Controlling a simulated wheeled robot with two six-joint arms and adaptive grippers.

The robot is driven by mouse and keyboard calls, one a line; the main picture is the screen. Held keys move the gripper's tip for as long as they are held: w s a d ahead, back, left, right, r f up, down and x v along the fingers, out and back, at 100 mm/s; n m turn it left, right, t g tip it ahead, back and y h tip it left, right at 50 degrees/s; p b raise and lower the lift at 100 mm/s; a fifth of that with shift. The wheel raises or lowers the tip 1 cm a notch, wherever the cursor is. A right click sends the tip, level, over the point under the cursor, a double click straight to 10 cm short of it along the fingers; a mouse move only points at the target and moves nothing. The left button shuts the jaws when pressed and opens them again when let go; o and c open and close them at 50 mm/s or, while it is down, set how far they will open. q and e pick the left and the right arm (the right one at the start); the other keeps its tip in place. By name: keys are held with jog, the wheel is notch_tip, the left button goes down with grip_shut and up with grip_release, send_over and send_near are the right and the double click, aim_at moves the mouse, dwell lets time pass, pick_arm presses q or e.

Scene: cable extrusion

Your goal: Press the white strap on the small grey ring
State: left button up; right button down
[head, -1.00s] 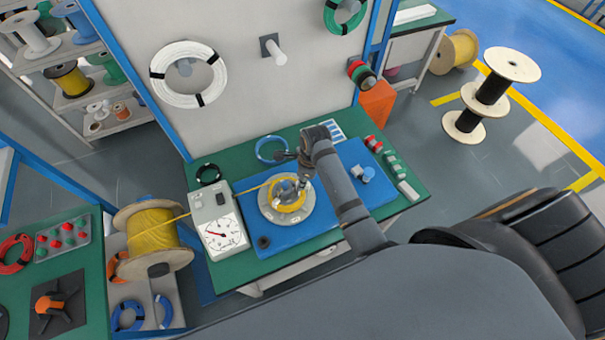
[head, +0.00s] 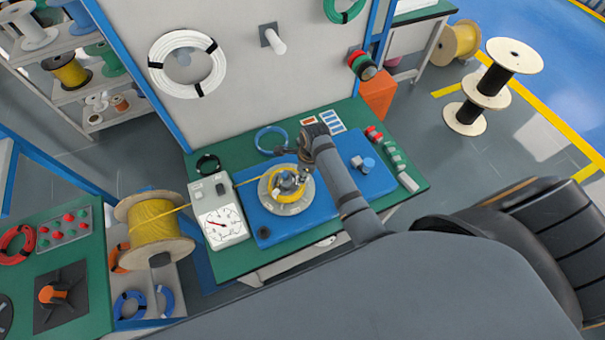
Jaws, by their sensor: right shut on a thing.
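My right arm comes in from the right, and its gripper (head: 296,174) points down at the yellow coil (head: 272,187) on a round grey plate (head: 285,209). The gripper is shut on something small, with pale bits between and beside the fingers. I take it for the white strap, but it is too small and too covered to make out surely. The small grey ring cannot be told apart from the grey parts at the coil's middle. The fingers and wrist hide part of the coil's far right side. My left gripper is out of view.
The plate is on a blue board (head: 376,184) on a green bench (head: 230,262). A gauge box (head: 220,225) stands left of it. Yellow cable runs from the coil to a large spool (head: 152,225). A blue hoop (head: 258,139) lies behind; several buttons line the right edge.

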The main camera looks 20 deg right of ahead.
jog(key=shift+f+b, duration=0.65)
jog(key=shift+f, duration=0.7)
jog(key=shift+f, duration=0.55)
jog(key=shift+s+f+p, duration=0.15)
jog(key=shift+p, duration=0.2)
dwell(1.2)
jog(key=c, duration=1.2)
grip_release()
jog(key=shift+r, duration=0.35)
jog(key=shift+r+p, duration=0.4)
jog(key=shift+r, duration=3.35)
